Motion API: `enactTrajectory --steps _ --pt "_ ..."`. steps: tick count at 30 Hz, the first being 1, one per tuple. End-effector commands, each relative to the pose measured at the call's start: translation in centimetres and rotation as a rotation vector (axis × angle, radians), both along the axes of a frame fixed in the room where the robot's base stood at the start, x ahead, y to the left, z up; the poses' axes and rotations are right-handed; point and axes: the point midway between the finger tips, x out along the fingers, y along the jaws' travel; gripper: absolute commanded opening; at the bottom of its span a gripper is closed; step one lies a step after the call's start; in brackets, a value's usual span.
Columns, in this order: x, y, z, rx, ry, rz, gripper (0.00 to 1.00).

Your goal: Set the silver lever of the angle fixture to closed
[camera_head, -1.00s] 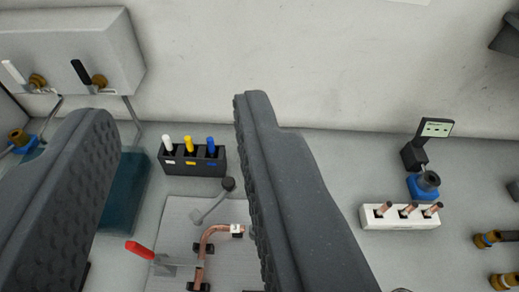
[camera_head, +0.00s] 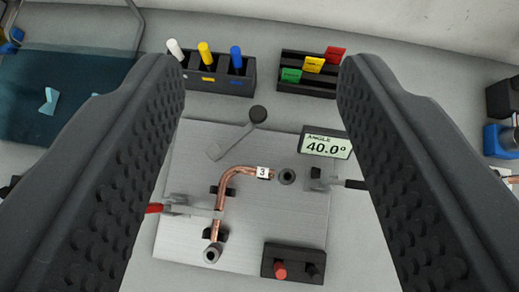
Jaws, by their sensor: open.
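The angle fixture is a silver plate (camera_head: 187,147) between and beyond the fingers of my gripper (camera_head: 262,72). The silver lever (camera_head: 234,137) with a dark ball knob (camera_head: 258,114) sits on its upper middle, slanting up to the right. A bent copper tube (camera_head: 219,206) marked 3 lies below it. A red-handled clamp (camera_head: 176,207) is at left and a dark-handled clamp (camera_head: 328,182) at right. The display (camera_head: 326,146) reads 40.0°. My gripper is open and empty, apart from the lever.
A dark holder (camera_head: 222,84) with white, yellow and blue pens stands behind the plate. Beside it is a rack (camera_head: 305,87) with green, yellow and red cards. A box with red and black buttons (camera_head: 293,264) is at the plate's front. A teal mat (camera_head: 50,95) lies left.

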Motion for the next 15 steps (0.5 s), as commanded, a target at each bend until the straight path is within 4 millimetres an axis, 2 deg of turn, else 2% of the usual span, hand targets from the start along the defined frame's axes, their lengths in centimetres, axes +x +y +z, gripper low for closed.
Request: enactTrajectory --steps 1,6,9,15 --pt "1.3 -0.1 -1.4 0.002 0.069 -0.01 0.48" --pt "4.0 -0.1 -7.8 0.015 0.276 -0.033 0.48" --pt "4.7 0.0 -11.2 0.026 0.383 -0.044 0.48" --pt "5.1 0.2 -15.7 0.042 0.522 -0.056 0.48"
